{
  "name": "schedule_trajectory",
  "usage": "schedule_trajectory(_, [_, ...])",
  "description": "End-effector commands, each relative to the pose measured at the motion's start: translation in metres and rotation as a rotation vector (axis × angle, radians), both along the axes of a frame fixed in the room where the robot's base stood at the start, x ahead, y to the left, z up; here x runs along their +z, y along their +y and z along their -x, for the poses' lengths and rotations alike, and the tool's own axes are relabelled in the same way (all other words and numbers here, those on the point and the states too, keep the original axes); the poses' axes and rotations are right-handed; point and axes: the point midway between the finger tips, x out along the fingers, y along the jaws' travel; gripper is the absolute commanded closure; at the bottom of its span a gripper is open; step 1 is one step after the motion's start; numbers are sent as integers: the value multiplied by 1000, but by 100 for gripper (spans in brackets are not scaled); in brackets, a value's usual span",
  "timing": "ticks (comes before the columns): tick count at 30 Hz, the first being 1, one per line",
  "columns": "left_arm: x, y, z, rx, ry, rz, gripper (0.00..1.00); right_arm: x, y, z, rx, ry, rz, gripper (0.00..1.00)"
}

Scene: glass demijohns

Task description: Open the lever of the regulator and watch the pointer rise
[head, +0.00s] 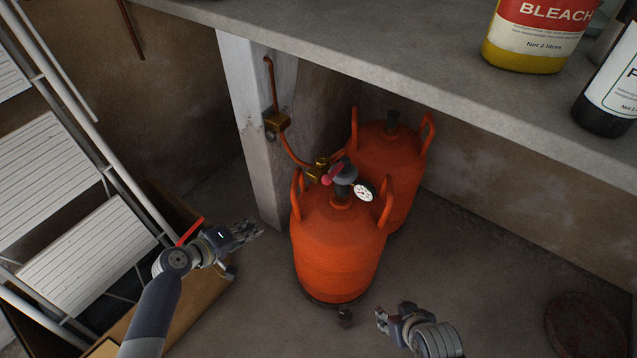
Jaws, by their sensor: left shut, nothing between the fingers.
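The grey regulator (345,176) sits on top of the front orange gas bottle (337,245). Its red lever (332,174) sticks out on the left side of the regulator. A white round gauge (364,190) faces out on the right; its pointer is too small to read. My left gripper (252,230) is shut and empty, to the left of the front bottle and lower than the lever in the picture. My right gripper (392,311) is at the lower right of the bottle, its fingertips apart with nothing seen between them.
A second orange bottle (392,150) stands behind. A stone worktop (400,65) overhangs the bottles. A stepladder (90,250) and cardboard box (190,315) are at left.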

Motion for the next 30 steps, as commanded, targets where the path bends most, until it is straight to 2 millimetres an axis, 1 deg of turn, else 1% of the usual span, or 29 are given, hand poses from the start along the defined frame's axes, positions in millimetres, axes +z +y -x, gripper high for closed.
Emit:
schedule_trajectory(1, [16, -7, -13, -15, -48, 59, 100, 4, 1, -5, 0, -29, -5, 60])
schedule_trajectory(2, [31, -11, -18, -26, -72, 98, 100, 13, 1, -7, 0, -43, -8, 60])
schedule_trajectory(3, [52, -16, -23, -43, -103, 146, 100, 24, 2, -8, -1, -61, -11, 60])
schedule_trajectory(5, [81, -24, -27, -73, -147, 211, 100, 40, 2, -9, -2, -86, -15, 60])
schedule_trajectory(6, [99, -29, -29, -94, -174, 251, 100, 50, 2, -9, -2, -102, -17, 60])
schedule_trajectory(9, [136, -38, -26, -144, -225, 329, 100, 72, 1, -7, -2, -131, -22, 60])
schedule_trajectory(12, [160, -43, -22, -180, -257, 374, 100, 86, 1, -5, -3, -150, -25, 60])
schedule_trajectory(15, [172, -47, -20, -198, -271, 396, 100, 94, 1, -3, -2, -160, -27, 60])
schedule_trajectory(20, [176, -59, -28, -203, -274, 404, 100, 99, 2, -8, -1, -184, -32, 60])
schedule_trajectory(26, [174, -89, -53, -202, -274, 405, 100, 107, 7, -22, 5, -259, -49, 60])
schedule_trajectory(30, [171, -112, -73, -200, -273, 403, 100, 118, 13, -37, 10, -342, -68, 60])
